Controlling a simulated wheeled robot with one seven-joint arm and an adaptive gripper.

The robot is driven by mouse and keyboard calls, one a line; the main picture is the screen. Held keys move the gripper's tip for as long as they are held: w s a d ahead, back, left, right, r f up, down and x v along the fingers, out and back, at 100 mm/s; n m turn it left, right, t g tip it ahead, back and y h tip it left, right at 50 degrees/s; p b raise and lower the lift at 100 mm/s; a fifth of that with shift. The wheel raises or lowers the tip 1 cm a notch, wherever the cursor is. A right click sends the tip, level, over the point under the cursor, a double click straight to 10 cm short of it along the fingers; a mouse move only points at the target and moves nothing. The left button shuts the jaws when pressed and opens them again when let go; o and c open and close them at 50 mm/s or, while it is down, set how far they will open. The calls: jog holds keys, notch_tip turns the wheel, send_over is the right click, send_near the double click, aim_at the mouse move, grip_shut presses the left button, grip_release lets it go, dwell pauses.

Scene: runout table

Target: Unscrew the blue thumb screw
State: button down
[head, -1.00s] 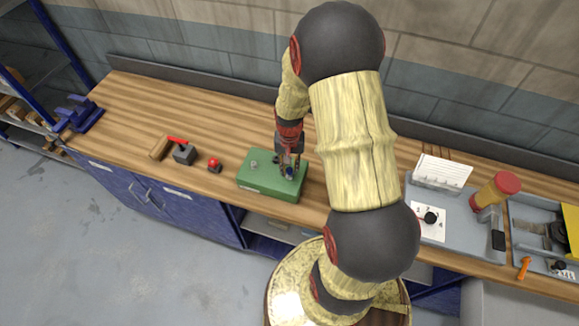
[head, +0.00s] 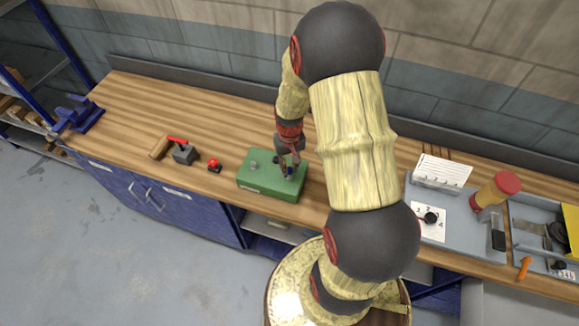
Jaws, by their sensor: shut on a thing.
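A green box (head: 258,184) sits on the wooden workbench near its front edge. The blue thumb screw (head: 290,171) shows as a small blue patch on the right part of the box's top, mostly hidden by my fingers. My gripper (head: 287,172) points down over that spot, shut on the blue thumb screw. A small grey metal knob (head: 253,164) stands on the left part of the box's top, clear of my gripper. How far the screw stands out of the box cannot be made out.
Left of the box are a red push button (head: 214,165), a grey block with a red lever (head: 184,152) and a blue vise (head: 80,114). The bench's back left is clear.

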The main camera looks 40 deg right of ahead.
jog(key=shift+n, duration=0.4)
jog(key=n, duration=0.4)
jog(key=shift+n, duration=0.3)
jog(key=shift+n, duration=0.8)
jog(key=n, duration=0.3)
jog(key=n, duration=0.3)
jog(key=shift+n, duration=0.8)
